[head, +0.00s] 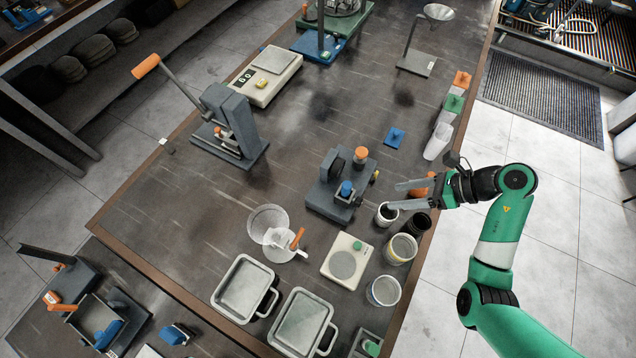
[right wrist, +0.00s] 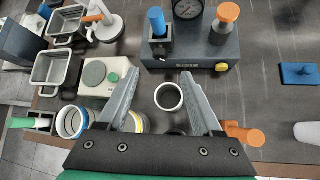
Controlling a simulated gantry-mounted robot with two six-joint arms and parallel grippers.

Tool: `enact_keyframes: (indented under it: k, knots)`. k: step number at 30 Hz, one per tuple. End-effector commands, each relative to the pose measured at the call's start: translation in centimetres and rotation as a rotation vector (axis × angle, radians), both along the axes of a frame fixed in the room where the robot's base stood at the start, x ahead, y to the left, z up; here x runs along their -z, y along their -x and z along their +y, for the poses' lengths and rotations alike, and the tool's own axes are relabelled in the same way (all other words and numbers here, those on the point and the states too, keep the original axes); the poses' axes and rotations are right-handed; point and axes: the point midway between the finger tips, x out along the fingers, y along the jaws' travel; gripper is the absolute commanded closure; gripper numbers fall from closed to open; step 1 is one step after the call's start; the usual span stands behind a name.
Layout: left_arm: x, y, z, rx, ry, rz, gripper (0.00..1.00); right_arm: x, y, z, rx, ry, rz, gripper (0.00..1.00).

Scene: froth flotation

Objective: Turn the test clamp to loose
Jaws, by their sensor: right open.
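No label reading "test clamp" or "loose" can be read, so I cannot tell for certain which part is the clamp. A dark grey gauge unit (head: 328,195) stands on the bench with an orange-topped knob (head: 361,153) and a blue post (head: 346,188); the right wrist view shows its round gauge (right wrist: 187,8), blue post (right wrist: 157,22) and orange knob (right wrist: 228,14). My right gripper (head: 394,197) is open and empty, just right of this unit. In the right wrist view its spread fingers (right wrist: 162,84) point toward the unit, with a white-rimmed cup (right wrist: 168,97) between them. My left gripper is out of view.
Cups and tubs (head: 400,248) stand below my right gripper along the bench edge. An orange-handled item (right wrist: 243,134) lies beside the right finger. A grey press with an orange lever (head: 146,66) stands at the left. A small blue block (head: 395,138) sits on open bench.

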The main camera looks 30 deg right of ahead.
Motion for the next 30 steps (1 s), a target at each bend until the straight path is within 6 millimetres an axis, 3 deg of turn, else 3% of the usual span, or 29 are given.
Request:
enact_keyframes:
  k: [8,21,30]
  knots:
    - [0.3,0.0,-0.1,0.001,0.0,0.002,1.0,0.9,0.0,0.1,0.008,-0.005,0.018,0.33]
    - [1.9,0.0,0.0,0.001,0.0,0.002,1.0,7.0,-4.5,4.8,0.005,-0.004,0.016,0.33]
    - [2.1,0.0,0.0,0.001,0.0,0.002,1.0,8.1,-5.5,5.8,0.008,-0.002,0.014,0.33]
